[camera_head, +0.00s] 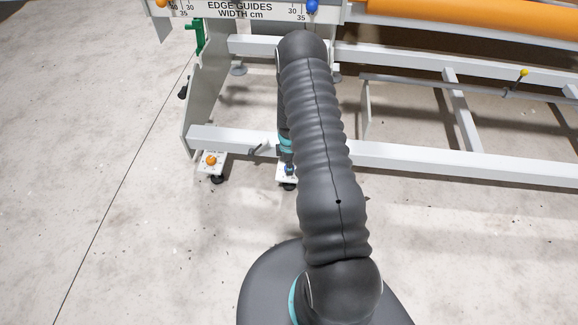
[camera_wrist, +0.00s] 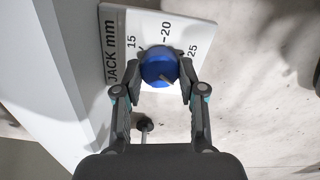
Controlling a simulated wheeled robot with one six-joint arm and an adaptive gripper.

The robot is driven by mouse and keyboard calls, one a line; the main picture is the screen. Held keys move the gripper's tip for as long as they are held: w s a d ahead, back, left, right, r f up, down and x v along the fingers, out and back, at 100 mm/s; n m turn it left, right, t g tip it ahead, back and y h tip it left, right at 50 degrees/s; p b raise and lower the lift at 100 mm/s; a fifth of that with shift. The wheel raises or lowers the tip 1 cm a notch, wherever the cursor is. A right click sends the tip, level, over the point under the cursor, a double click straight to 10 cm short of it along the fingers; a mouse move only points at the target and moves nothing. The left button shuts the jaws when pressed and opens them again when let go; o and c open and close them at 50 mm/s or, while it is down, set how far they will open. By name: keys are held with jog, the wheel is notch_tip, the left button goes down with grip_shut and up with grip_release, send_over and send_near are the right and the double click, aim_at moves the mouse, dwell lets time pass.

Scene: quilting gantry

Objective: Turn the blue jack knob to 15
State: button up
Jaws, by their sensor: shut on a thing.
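The blue jack knob (camera_wrist: 159,64) sits on a white plate (camera_wrist: 150,22) marked "JACK mm", with 15, 20 and 25 readable around it. The 15 is to the knob's upper left, the 20 above it and the 25 to its upper right. My gripper (camera_wrist: 161,72) is shut on the knob, one finger on each side. A tan mark shows on the knob's lower right; I cannot tell whether it is the pointer.
An orange knob (camera_head: 211,160) stands on a similar foot plate to the left. Another blue knob (camera_head: 312,5) is on the edge guides panel (camera_head: 236,10) above. A white beam (camera_head: 420,160) runs right; a dark-ended rod (camera_wrist: 146,124) shows below the jack knob. Floor at left is clear.

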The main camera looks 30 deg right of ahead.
jog(key=m+b, duration=0.3)
jog(key=m, duration=0.1)
jog(key=shift+f+m, duration=0.15)
jog(key=shift+m, duration=0.25)
jog(key=m+b, duration=0.2)
jog(key=m, duration=0.2)
jog(key=shift+b, duration=0.35)
jog(key=m+b, duration=0.1)
jog(key=m, duration=0.4)
jog(key=shift+b, duration=0.4)
jog(key=m+b, duration=0.1)
jog(key=m, duration=0.3)
jog(key=shift+m, duration=0.3)
jog(key=m+b, duration=0.1)
jog(key=m, duration=0.3)
jog(key=shift+b, duration=0.3)
jog(key=m, duration=0.4)
jog(key=shift+b, duration=0.35)
jog(key=m, duration=0.4)
jog(key=shift+m+b, duration=0.3)
jog(key=shift+m, duration=1.9)
